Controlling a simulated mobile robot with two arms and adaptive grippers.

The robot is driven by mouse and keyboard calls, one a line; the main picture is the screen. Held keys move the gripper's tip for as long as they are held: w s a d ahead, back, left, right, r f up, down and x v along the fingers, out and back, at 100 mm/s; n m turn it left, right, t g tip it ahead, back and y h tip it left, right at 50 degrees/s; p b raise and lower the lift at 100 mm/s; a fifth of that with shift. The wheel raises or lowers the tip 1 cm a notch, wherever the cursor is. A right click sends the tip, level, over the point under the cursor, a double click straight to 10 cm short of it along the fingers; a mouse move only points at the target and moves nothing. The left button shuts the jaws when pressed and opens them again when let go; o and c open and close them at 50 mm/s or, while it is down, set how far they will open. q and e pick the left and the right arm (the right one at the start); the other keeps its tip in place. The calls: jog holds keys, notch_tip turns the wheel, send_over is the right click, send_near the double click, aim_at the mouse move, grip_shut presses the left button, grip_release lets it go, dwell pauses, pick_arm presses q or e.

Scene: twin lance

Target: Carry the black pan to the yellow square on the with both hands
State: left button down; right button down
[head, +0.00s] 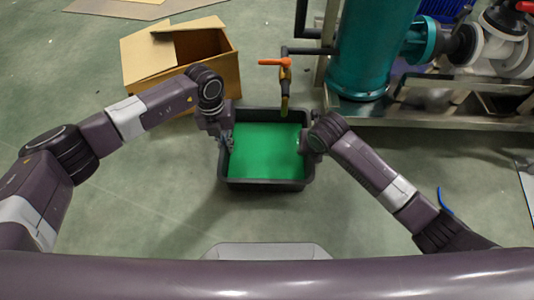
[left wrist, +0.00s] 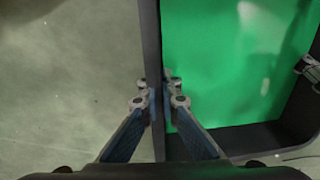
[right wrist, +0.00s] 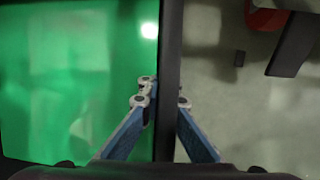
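The black pan (head: 265,185) is a rectangular tub with a bright green inside. It is level under the tap in the head view; I cannot tell whether it touches the floor. My left gripper (head: 227,143) is at its left wall. In the left wrist view its fingers are closed on both sides of the pan's wall (left wrist: 150,45). My right gripper (head: 306,145) is at the right wall, partly hidden by its arm. In the right wrist view its fingers straddle the wall (right wrist: 171,50) and press against it. I see no yellow square.
An orange-handled tap (head: 284,75) hangs over the pan's back edge. A teal tank (head: 372,45) on a metal frame (head: 400,115) stands behind at the right. An open cardboard box (head: 200,65) is at the back left. The green floor (head: 150,215) in front is clear.

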dwell(0.5)
pick_arm(q)
jog(key=shift+w+r, duration=0.1)
jog(key=shift+r, duration=0.05)
pick_arm(e)
jog(key=shift+w+r, duration=0.15)
jog(key=shift+r, duration=0.05)
pick_arm(q)
jog(key=shift+r, duration=0.1)
